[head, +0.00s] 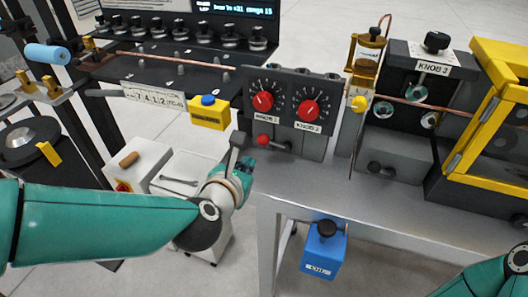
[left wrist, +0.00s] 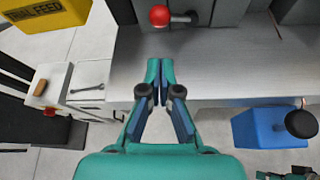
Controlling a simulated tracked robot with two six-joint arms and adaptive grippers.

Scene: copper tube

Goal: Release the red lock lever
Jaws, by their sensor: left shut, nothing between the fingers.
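The red lock lever (head: 263,140) is a red ball on a short metal stem, on the front of the grey block below the two red knobs. In the left wrist view the red ball (left wrist: 160,15) is at the top, its stem running right to the block. My left gripper (head: 247,166) is shut and empty, just below the lever in the head view. In the left wrist view its fingertips (left wrist: 160,65) are together over the bench edge, apart from the ball. My right arm shows at the lower right of the head view; its gripper does not show clearly.
The grey bench (head: 340,200) has a bare front strip. A yellow block (head: 209,117) with a blue button stands left of the lever. A blue box (head: 323,250) with a black knob hangs below the bench. A yellow-framed enclosure (head: 490,120) is at the right.

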